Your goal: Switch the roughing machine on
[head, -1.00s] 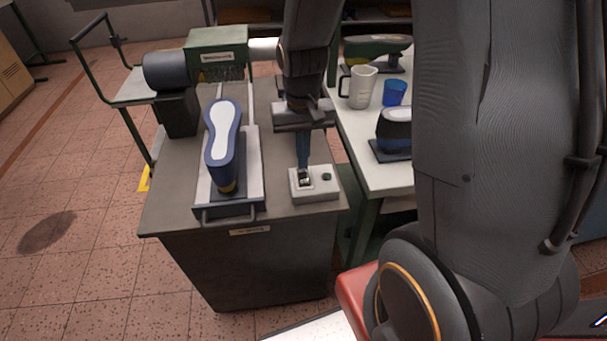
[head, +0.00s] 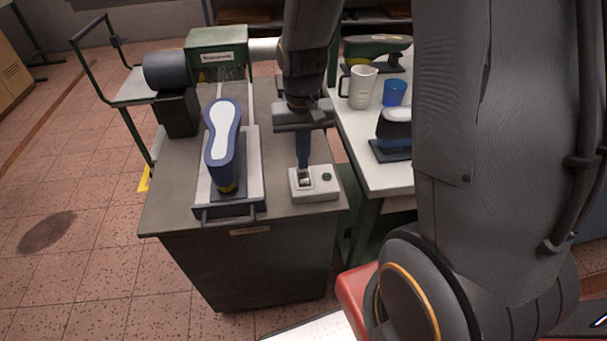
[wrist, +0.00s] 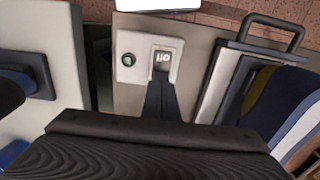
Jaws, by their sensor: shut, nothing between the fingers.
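The roughing machine (head: 217,52) stands at the back of the dark bench, with a green housing and a dark roller. Its switch box (head: 315,194) is a pale box at the bench's front right, with a rocker switch (head: 304,181) and a dark round button (head: 327,176). My gripper (head: 303,168) is shut and empty, pointing down with its tips at the rocker's back edge. In the wrist view the fingertips (wrist: 161,82) meet the edge of the rocker (wrist: 162,58), which bears white marks. I cannot tell whether the tips press on it.
A blue shoe last with a white sole (head: 222,140) lies on a sliding carriage (head: 252,185) left of the box. On the white table (head: 375,176) at right are a grey mug (head: 362,88), a blue cup (head: 395,92) and another last (head: 397,128).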

